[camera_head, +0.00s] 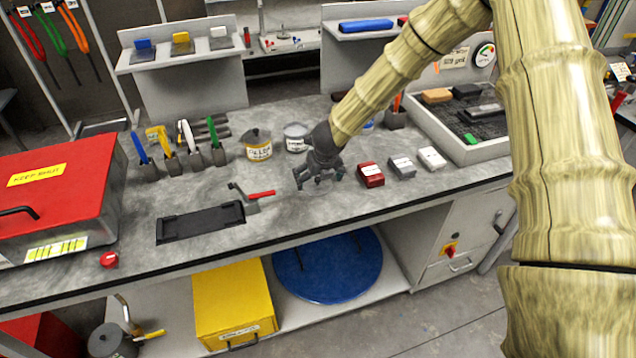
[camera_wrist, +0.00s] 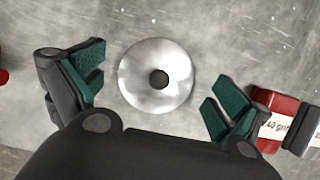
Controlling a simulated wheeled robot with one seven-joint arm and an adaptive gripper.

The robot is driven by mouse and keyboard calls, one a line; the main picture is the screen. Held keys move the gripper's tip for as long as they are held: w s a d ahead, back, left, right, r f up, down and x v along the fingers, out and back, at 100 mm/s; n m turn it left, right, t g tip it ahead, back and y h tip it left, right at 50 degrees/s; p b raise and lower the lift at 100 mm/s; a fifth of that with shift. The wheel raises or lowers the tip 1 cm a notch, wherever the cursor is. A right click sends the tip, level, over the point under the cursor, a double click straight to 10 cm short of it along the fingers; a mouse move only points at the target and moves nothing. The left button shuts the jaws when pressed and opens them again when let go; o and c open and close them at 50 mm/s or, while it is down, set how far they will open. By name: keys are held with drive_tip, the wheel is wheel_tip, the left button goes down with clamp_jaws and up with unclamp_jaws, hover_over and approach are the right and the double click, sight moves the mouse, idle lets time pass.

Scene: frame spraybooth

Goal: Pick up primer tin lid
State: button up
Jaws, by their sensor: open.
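In the wrist view a round, shiny metal lid (camera_wrist: 150,98) with a dark round knob at its middle lies flat on the grey worktop. My gripper (camera_wrist: 155,88) is open above it, with the green-padded fingers apart on either side of the lid and not touching it. In the head view my gripper (camera_head: 320,180) is low over the worktop, and I cannot make out the lid beneath it. A pale tin (camera_head: 295,138) stands behind my gripper, partly beside my wrist.
A red 40 grit block (camera_wrist: 272,112) lies close to the right finger; it also shows in the head view (camera_head: 370,175). A labelled tin with a knobbed lid (camera_head: 258,146) stands behind left. A red-handled tool (camera_head: 262,194) and black tray (camera_head: 200,222) lie left.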

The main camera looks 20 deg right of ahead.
drive_tip(key=shift+w+f, duration=0.15)
drive_tip(key=shift+f, duration=0.3)
drive_tip(key=c, duration=0.9)
drive_tip(key=shift+r, duration=0.1)
